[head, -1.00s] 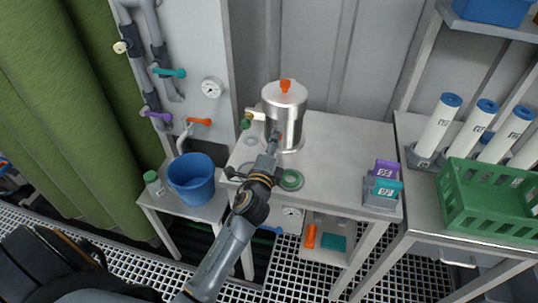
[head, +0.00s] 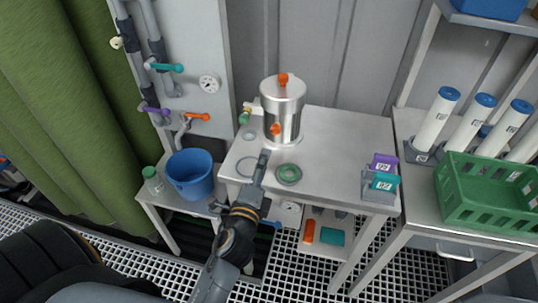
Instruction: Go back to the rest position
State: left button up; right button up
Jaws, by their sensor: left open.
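My left gripper (head: 262,166) is over the front of the grey table, below the steel vessel and left of the green ring. It is apart from the vessel and holds nothing that I can see. The steel vessel (head: 283,110) stands upright on the table with an orange knob on its lid, an orange fitting low on its front and a green-ended valve on its left. My right gripper is not in view.
A green ring (head: 288,174) and thin grey rings lie on the table (head: 335,150). A blue bucket (head: 190,176) stands on a low bench at left. Purple and teal boxes (head: 384,180) sit at the table's right. A green crate (head: 490,205) and white tubes (head: 436,120) stand farther right.

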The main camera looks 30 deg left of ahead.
pick_arm(q)
jog(key=s+a+f+n+g, duration=0.3)
jog(key=s+f+n+g, duration=0.35)
jog(key=n, duration=0.35)
jog(key=s+d+f+n+g+h, duration=0.2)
jog(key=s+d+f+n+g, duration=0.15)
jog(key=s, duration=0.45)
jog(key=s+d+f+n+g+h, duration=0.2)
jog(key=s+d+f+g+h, duration=0.15)
jog(key=s, duration=0.45)
notch_tip(320, 180, down, 24)
jog(key=g, duration=0.2)
jog(key=s+a+f+y, duration=0.1)
jog(key=s+a+f, duration=0.1)
jog(key=s+f, duration=1.5)
jog(key=shift+s+a+f+g, duration=0.2)
jog(key=shift+s+a+g, duration=0.1)
jog(key=shift+s+g, duration=0.2)
